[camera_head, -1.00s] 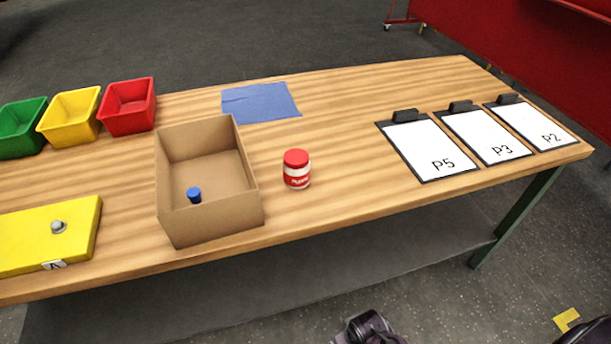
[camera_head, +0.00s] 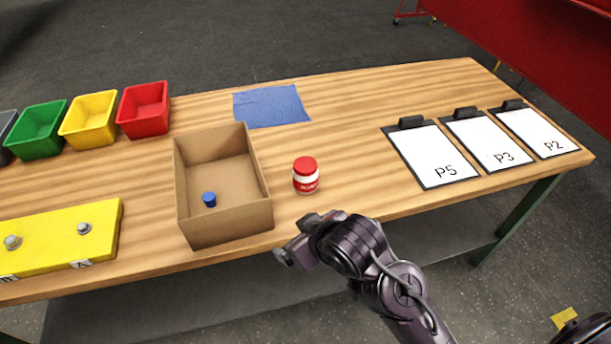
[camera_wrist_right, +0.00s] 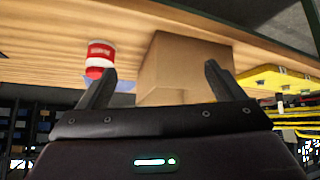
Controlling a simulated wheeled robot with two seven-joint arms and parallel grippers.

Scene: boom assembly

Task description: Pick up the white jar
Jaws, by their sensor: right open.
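The white jar (camera_head: 306,177) has a red lid and a red label and stands upright on the wooden table, just right of the cardboard box. It also shows in the right wrist view (camera_wrist_right: 99,58), upside down, near the left finger. My right gripper (camera_head: 296,240) is in front of the table's front edge, nearer to me than the jar and apart from it. In the right wrist view its two fingers (camera_wrist_right: 160,75) are spread with nothing held between them. My left gripper is not in view.
The open cardboard box (camera_head: 222,185) holds a small blue-capped item (camera_head: 209,199). A blue cloth (camera_head: 271,106) lies behind. Clipboards (camera_head: 437,156) lie at right. Coloured bins (camera_head: 143,109) and a yellow block (camera_head: 60,241) are at left.

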